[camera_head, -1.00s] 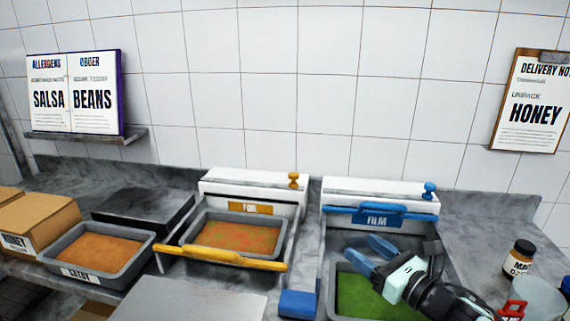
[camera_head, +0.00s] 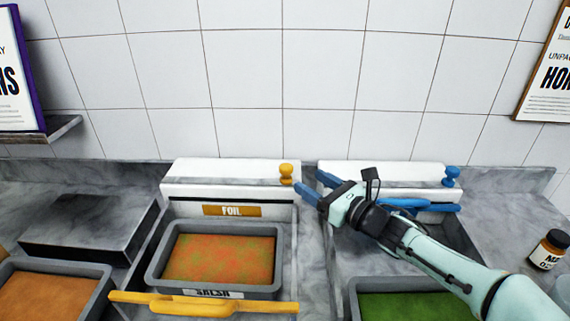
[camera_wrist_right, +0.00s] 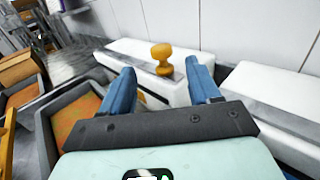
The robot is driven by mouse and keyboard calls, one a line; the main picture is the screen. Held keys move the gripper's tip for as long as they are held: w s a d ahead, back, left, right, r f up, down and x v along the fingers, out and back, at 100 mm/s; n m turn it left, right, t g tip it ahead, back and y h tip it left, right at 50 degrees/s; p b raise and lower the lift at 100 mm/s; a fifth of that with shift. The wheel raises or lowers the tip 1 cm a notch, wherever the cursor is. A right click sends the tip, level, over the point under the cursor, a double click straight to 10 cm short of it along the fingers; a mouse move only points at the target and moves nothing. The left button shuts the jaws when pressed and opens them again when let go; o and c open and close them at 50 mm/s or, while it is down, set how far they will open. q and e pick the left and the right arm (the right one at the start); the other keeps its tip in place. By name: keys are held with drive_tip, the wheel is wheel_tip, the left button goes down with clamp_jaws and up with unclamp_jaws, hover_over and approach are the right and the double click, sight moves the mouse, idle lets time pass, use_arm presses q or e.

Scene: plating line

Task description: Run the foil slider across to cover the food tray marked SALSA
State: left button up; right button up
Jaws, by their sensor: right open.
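The SALSA tray (camera_head: 150,284) is grey, holds speckled orange food and shows uncovered in the head view. Behind it is the white foil box (camera_head: 230,170) with a FOIL label. A yellow knob (camera_head: 286,172) stands at the box's right end. A yellow handle bar (camera_head: 205,306) lies across the front of the tray. My right gripper (camera_head: 310,186) is open and empty, just right of the knob. In the right wrist view the knob (camera_wrist_right: 162,58) appears between and beyond the open fingertips (camera_wrist_right: 160,67), with no visible contact. My left gripper is not in view.
To the right, the film unit has a blue knob (camera_head: 450,175), a blue bar (camera_head: 425,206) and a green-filled tray (camera_head: 354,300). A dark block (camera_head: 85,228) and another tray (camera_head: 103,300) are at left. A jar (camera_head: 548,252) stands far right. The tiled wall is close behind.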

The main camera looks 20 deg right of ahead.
sight(290, 170)
drive_tip(key=p+x, duration=0.1)
drive_tip(key=x, duration=0.8)
drive_tip(key=shift+w+a, duration=0.1)
drive_tip(key=shift+w, duration=0.25)
clamp_jaws()
drive_tip(key=shift+a+f, duration=0.1)
